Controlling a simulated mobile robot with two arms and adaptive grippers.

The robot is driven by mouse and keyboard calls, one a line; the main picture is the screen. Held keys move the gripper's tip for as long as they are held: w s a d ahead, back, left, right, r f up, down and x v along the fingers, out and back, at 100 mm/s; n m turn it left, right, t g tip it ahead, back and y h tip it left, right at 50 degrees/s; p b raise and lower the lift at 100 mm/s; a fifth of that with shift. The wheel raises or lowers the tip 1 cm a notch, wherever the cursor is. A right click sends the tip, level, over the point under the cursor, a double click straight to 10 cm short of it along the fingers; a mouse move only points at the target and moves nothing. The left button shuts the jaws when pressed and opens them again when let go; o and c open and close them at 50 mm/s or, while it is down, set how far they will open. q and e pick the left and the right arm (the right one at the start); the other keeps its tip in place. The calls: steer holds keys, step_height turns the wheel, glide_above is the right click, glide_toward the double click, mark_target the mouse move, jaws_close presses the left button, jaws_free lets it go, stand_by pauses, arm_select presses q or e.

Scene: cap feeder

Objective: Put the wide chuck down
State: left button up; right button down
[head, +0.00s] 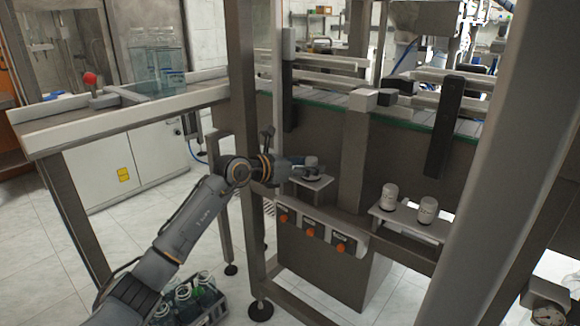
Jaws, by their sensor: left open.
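My left arm reaches in from the lower left. Its gripper (296,164) is open beside a small grey-white cylindrical chuck (312,166). The chuck is upright at a small light shelf (311,182) on the machine's front and appears to rest on it. The fingertips overlap the chuck in the picture; I cannot tell whether they touch it. Two more light cylindrical chucks, a left one (389,196) and a right one (428,209), stand upright on a bracket shelf to the right. My right gripper is not in view.
A panel with several orange buttons (310,232) sits below the small shelf. A steel post (352,150) rises just right of it. A conveyor (420,117) runs above. A crate of bottles (205,305) stands on the floor at lower left.

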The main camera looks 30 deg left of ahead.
arm_select(q)
steer(key=v, duration=1)
steer(key=s+d+n+t+h, duration=0.1)
steer(key=s+d+n+t, duration=0.65)
steer(key=n, duration=0.55)
steer(key=s+a+f+n+g+y, duration=0.1)
steer(key=s+f+n+g+y, duration=0.2)
steer(key=f+n+y, duration=0.5)
steer(key=s+a+f+n+g+y, duration=0.1)
steer(key=s+f+n+g+y, duration=0.3)
steer(key=f+n, duration=0.7)
steer(key=s+d+f+n+g+h, duration=0.2)
steer(key=s+d+f+g, duration=0.3)
steer(key=s, duration=0.5)
steer(key=s+d+f+n+g+h, duration=0.3)
steer(key=s+d+f+g, duration=0.3)
steer(key=s+f, duration=0.3)
steer(key=shift+s+d+n+h, duration=0.3)
steer(key=shift+s+d+h, duration=0.2)
steer(key=shift+s+d, duration=0.35)
